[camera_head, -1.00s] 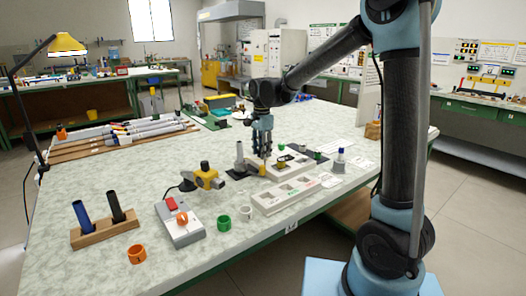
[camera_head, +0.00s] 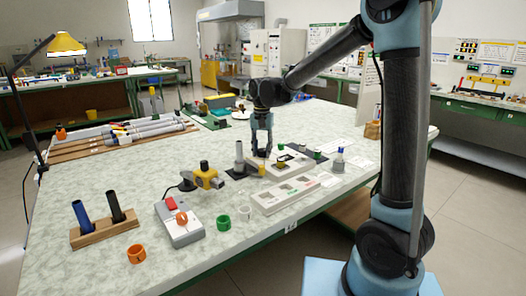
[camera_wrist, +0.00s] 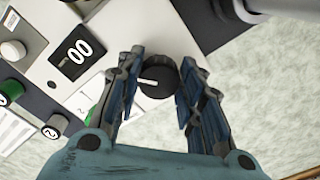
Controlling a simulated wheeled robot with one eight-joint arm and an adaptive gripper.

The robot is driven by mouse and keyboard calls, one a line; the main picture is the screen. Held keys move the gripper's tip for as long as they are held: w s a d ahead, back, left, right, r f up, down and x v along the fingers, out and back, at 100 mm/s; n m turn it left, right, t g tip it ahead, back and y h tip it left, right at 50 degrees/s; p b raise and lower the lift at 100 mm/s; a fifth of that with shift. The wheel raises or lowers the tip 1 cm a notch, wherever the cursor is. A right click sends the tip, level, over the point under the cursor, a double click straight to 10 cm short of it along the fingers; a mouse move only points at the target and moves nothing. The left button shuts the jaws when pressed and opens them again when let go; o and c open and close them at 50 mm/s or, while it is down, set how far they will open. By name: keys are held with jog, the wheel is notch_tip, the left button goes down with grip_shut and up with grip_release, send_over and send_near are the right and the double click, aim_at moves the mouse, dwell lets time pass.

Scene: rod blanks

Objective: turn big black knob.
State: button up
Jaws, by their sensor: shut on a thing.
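The big black knob (camera_wrist: 155,82) is round and dark with a white pointer line, which points left in the wrist view. It sits on a light grey panel (camera_wrist: 148,30) near its edge. My gripper (camera_wrist: 161,72) is shut on the knob, with one blue-grey finger on each side of it. In the head view my gripper (camera_head: 262,150) points down at the back of the panel, and the knob is too small and covered to make out there. A black display (camera_wrist: 75,50) reading "00" is left of the knob.
A grey post (camera_head: 239,157) on a dark plate stands close left of my gripper. A yellow cylinder (camera_head: 262,169) and a white compartment tray (camera_head: 285,194) are in front. A yellow-and-black device (camera_head: 208,177) lies left. Bare speckled table (camera_wrist: 250,110) shows right of the knob.

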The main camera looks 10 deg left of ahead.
jog(key=n, duration=0.5)
jog(key=shift+d+n, duration=0.1)
jog(key=shift+n, duration=0.2)
jog(key=n, duration=0.5)
jog(key=shift+d, duration=0.1)
jog(key=n, duration=0.5)
jog(key=shift+w+n, duration=0.15)
jog(key=shift+n, duration=0.25)
jog(key=n, duration=0.5)
jog(key=shift+w, duration=0.1)
jog(key=shift+n, duration=0.3)
jog(key=o, duration=1.1)
jog(key=shift+c, duration=0.2)
jog(key=shift+r, duration=0.1)
